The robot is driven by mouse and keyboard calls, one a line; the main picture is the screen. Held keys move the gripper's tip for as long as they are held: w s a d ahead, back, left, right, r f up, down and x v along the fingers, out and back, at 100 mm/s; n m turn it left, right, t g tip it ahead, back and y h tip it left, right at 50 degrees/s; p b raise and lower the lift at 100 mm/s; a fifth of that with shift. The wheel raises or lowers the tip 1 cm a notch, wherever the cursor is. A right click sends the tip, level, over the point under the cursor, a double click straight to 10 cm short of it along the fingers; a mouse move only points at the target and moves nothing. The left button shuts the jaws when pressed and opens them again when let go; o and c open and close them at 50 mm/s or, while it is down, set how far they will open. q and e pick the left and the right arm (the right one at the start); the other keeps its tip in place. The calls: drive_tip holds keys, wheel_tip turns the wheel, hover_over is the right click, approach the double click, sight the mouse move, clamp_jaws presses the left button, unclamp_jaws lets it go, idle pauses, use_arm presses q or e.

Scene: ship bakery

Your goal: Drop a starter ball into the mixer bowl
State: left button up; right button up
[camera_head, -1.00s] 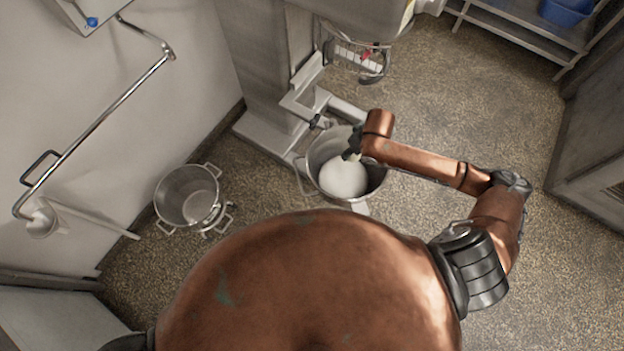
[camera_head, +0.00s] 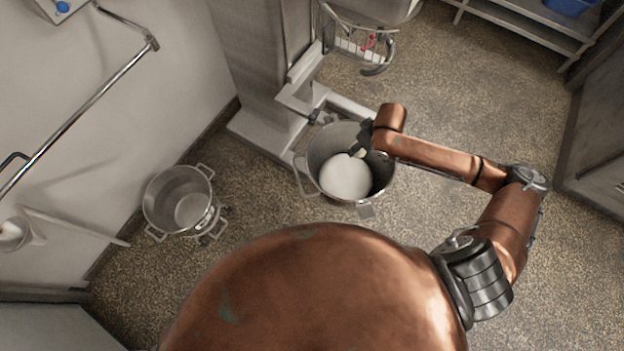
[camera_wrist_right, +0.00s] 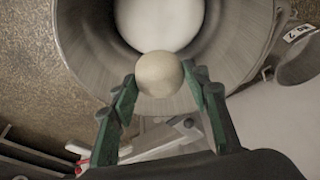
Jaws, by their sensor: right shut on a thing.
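The mixer bowl (camera_head: 318,150) is a large metal bowl with side handles, standing at the mixer's foot with a white mass (camera_head: 346,178) in its bottom. My right gripper (camera_head: 361,148) is over the bowl near its far right rim. In the right wrist view the gripper (camera_wrist_right: 160,88) is shut on a pale, round starter ball (camera_wrist_right: 160,73), held between its two green fingers. Behind the ball that view shows the bowl wall (camera_wrist_right: 232,45) and the white contents. In the head view only a small part of the ball shows. My left gripper is not in view.
A second metal pot (camera_head: 165,190) stands on the floor to the left. The grey mixer (camera_head: 262,60) rises behind the bowl, with a wire guard (camera_head: 350,42) above. A metal rail (camera_head: 80,112) runs along the left wall. Open floor lies to the right.

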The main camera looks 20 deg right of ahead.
drive_tip(key=shift+f, duration=0.15)
drive_tip(key=o, duration=1)
drive_tip(key=shift+o, duration=1.4)
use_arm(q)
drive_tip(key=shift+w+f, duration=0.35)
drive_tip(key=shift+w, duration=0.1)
use_arm(e)
drive_tip(key=v, duration=1.2)
